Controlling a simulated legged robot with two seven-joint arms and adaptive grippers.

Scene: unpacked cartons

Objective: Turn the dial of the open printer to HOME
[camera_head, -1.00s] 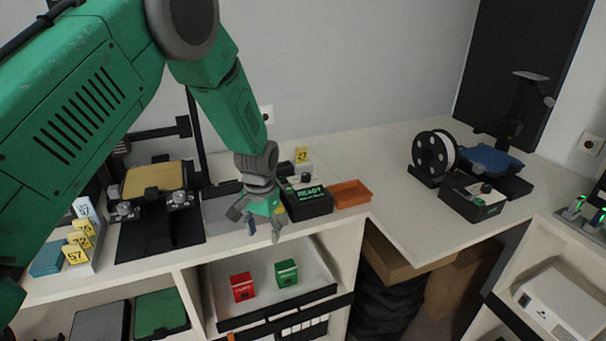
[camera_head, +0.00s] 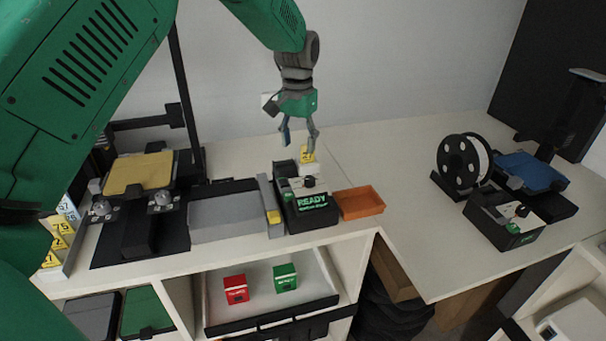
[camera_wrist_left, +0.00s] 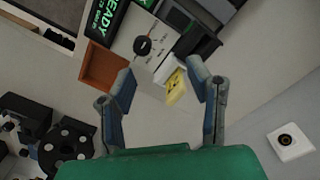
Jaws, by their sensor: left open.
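The open printer with a yellow bed (camera_head: 139,173) stands at the left of the counter. A black control box (camera_head: 313,216) with a green READY display is to its right. Its dark round dial (camera_head: 309,181) sits on a pale top panel and also shows in the left wrist view (camera_wrist_left: 142,46). I cannot read the marks around the dial. My left gripper (camera_head: 300,138) is open and empty, pointing down above and behind the box, apart from the dial. In the left wrist view the fingers (camera_wrist_left: 160,76) are spread, with the dial beyond them. My right gripper is not in view.
A yellow number tag (camera_head: 307,154) stands behind the box, close under my left gripper. An orange tray (camera_head: 359,202) is beside the box. A spool (camera_head: 462,160), a blue-bed printer (camera_head: 531,172) and another control box (camera_head: 503,219) stand at right. The counter between is clear.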

